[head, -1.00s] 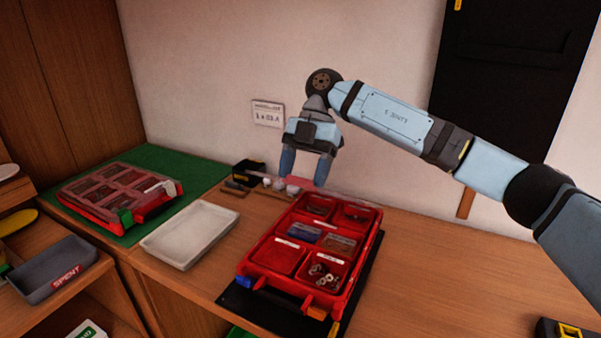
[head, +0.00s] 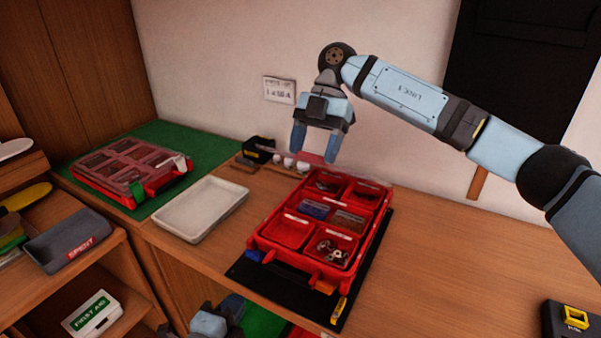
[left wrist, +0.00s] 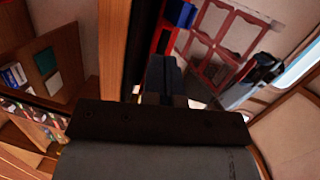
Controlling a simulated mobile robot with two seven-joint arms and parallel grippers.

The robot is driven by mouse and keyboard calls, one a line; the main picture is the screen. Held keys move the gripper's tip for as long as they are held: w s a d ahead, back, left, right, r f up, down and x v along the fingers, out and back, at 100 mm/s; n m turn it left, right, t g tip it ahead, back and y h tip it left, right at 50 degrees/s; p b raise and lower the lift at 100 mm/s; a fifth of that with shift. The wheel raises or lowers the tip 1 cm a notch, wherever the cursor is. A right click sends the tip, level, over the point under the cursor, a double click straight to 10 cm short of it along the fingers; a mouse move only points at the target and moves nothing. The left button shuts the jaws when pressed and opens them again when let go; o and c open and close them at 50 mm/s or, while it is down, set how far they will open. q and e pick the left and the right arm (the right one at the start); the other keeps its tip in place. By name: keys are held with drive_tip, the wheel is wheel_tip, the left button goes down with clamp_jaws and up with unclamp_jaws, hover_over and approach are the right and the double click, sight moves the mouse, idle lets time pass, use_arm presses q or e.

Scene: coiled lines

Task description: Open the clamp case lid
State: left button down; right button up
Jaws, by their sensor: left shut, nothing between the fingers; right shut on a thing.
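The red clamp case (head: 254,240) stands open on a black mat, its compartments showing. Its clear lid (head: 312,159) is behind the case at the back edge, mostly hidden and pale pink against the wall. My right gripper (head: 314,155) is over the back edge, fingers pointing down at the lid and closed on it; the exact grip is hard to see. My left gripper (head: 233,302) is low at the bottom edge, in front of the table and below the case, partly cut off. In the left wrist view its fingers (left wrist: 162,72) are together and empty.
A pale empty tray (head: 203,208) is left of the case. A second red case (head: 132,168), lid closed, lies on a green mat. A tape measure (head: 259,149) and small white items are behind. A grey bin (head: 70,240) and first-aid box (head: 92,313) are on the shelves.

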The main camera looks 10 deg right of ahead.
use_arm(q)
drive_tip(key=w+d+r+m+h, duration=0.2)
drive_tip(key=d+r+m, duration=0.1)
drive_tip(key=r+m, duration=0.45)
drive_tip(key=m+t+h, duration=0.2)
drive_tip(key=m+h, duration=0.1)
drive_tip(key=m, duration=1)
approach(309, 162)
drive_tip(key=s+a+f, duration=0.3)
drive_tip(key=f, duration=0.1)
drive_tip(key=r+x, duration=0.2)
drive_tip(key=x, duration=1)
drive_tip(key=shift+r, duration=0.1)
